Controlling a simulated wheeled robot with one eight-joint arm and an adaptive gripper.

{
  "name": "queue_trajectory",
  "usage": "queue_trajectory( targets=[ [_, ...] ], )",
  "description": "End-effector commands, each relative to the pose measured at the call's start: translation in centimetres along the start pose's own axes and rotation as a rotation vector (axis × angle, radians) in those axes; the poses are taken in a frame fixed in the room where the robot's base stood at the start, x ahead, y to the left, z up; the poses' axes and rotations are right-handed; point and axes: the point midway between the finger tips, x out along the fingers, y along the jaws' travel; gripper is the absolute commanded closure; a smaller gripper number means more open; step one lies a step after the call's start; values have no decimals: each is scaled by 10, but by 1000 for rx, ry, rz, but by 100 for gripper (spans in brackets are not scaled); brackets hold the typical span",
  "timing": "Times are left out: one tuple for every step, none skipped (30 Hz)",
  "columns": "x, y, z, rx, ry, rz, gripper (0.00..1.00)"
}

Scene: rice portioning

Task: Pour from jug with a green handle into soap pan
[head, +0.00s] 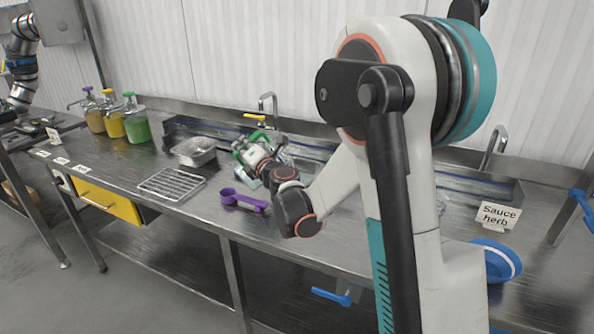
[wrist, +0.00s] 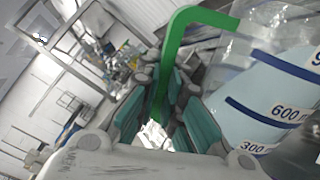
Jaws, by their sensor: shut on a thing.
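The clear jug (wrist: 270,95) fills the right of the wrist view, with blue bands, volume labels and pale bluish liquid. Its green handle (wrist: 172,60) passes between the teal pads of my gripper (wrist: 163,92), which is shut on it. In the head view my gripper (head: 246,154) is over the counter, with green parts beside it; the jug's body is mostly hidden there, so its tilt is hard to tell. A shallow metal pan (head: 196,157) sits on the counter just left of my gripper. I cannot read a soap label on it.
A wire rack (head: 172,184) and a purple scoop (head: 245,203) lie near the counter's front. Pump bottles (head: 113,119) stand at the back left. A tap (head: 268,108) rises behind my gripper. A blue bowl (head: 502,264) and a "Sauce herb" sign (head: 498,214) are at the right.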

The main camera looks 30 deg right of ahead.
Motion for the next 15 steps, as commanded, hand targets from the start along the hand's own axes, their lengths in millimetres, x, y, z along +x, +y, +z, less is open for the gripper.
queue_trajectory(
  targets=[
    [0, 0, 1, 3, 0, 0, 100],
    [0, 0, 1, 5, 0, 0, 100],
    [0, 0, 1, 8, 0, 0, 100],
    [0, 0, 2, 10, 0, 0, 100],
    [0, 0, 2, 12, 0, 0, 100],
    [0, 0, 2, 14, 0, 0, 100],
    [0, 0, 2, 17, 0, 0, 100],
    [0, 0, 3, 20, 0, 0, 100],
    [0, 0, 3, 23, 0, 0, 100],
    [0, 0, 3, 26, 0, 0, 100],
    [0, 0, 4, 29, 0, 0, 100],
    [0, 0, 4, 33, 0, 0, 100],
    [0, 0, 4, 36, 0, 0, 100],
    [0, 1, 4, 38, 0, 0, 100],
    [0, 1, 4, 40, 0, 0, 100]
  ],
)
